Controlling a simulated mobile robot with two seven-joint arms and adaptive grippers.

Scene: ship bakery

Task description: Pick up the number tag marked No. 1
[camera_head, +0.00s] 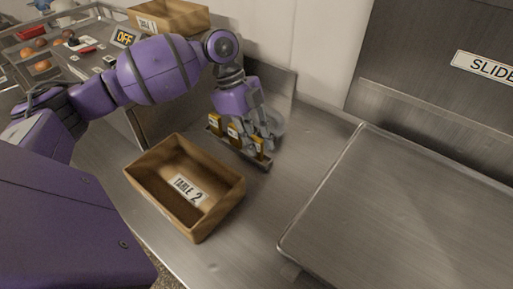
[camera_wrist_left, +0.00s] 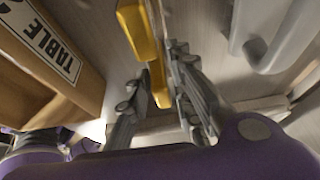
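Three yellow number tags with small white labels stand in a dark narrow rack (camera_head: 238,151): a left tag (camera_head: 215,123), a middle tag (camera_head: 233,132) and a right tag (camera_head: 257,147). Their numbers are too small to read, so I cannot tell which is No. 1. My left gripper (camera_head: 265,136) reaches down at the right end of the rack, its fingers partly covering the tags' back side. In the left wrist view its fingers (camera_wrist_left: 158,95) stand apart, with a yellow tag (camera_wrist_left: 158,82) between them; another yellow tag (camera_wrist_left: 138,30) lies beyond. My right gripper is not in view.
A brown box labelled TABLE 2 (camera_head: 147,173) stands just in front of the rack. A grey pitcher-like thing (camera_wrist_left: 285,35) is close beside the gripper. A metal tray surface (camera_head: 400,215) lies right.

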